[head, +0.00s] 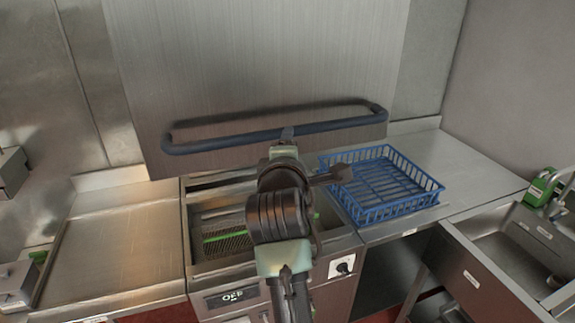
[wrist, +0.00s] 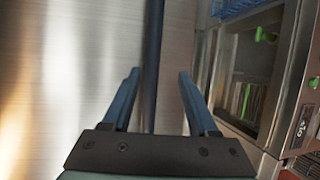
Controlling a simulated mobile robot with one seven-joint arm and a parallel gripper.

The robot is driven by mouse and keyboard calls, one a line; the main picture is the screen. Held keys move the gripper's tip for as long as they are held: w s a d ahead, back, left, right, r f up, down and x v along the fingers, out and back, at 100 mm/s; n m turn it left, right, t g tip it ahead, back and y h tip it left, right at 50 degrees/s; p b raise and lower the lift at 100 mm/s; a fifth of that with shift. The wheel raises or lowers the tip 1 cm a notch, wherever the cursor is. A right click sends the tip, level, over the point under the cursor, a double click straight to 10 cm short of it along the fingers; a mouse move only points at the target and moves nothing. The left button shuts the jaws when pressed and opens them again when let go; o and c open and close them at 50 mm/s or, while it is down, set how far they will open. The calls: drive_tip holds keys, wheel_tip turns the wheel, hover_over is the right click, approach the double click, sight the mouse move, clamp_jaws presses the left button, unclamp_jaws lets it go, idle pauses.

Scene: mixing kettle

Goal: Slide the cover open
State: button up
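The cover (head: 260,55) is a large brushed-metal panel standing behind and above the open well (head: 222,225). A long dark blue bar handle (head: 345,122) runs across its lower part. My gripper (head: 287,133) is at the middle of the handle. In the wrist view, the cover (wrist: 70,70) fills the left side and the handle (wrist: 154,40) passes between my gripper's two blue fingers (wrist: 160,88). The fingers are apart, with a gap on the right side of the bar. I cannot tell whether the left finger touches it. My arm hides part of the well.
A blue wire basket (head: 385,185) stands on the counter right of the well. A metal counter (head: 125,240) lies left, mostly clear. The front panel has an OFF display (head: 232,295) and knob (head: 342,266).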

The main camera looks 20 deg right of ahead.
drive_tip(key=b+v, duration=0.1)
drive_tip(key=v, duration=0.4)
drive_tip(key=shift+s+r, duration=0.1)
drive_tip(key=shift+s, duration=0.05)
drive_tip(key=s+a+r+m+t+y+b, duration=0.1)
drive_tip(key=s+a+r+m+t, duration=0.3)
drive_tip(key=r, duration=0.3)
drive_tip(key=s+a+r+m+t+y+b, duration=0.2)
drive_tip(key=a+r+m, duration=0.1)
drive_tip(key=a+r, duration=0.3)
drive_tip(key=s+a+r+m+t+y, duration=0.1)
drive_tip(key=s+a+r+m+t, duration=0.1)
drive_tip(key=s+r, duration=0.3)
drive_tip(key=s+a+r+m+t+y, duration=0.1)
drive_tip(key=s+r+m+t, duration=0.3)
drive_tip(key=s, duration=0.4)
wheel_tip(320, 180, up, 2)
drive_tip(key=shift+s+a+r+m+y+b, duration=0.2)
drive_tip(key=shift+s+a+m+y+b, duration=0.25)
drive_tip(key=shift+a+m, duration=0.35)
drive_tip(key=shift+w, duration=0.1)
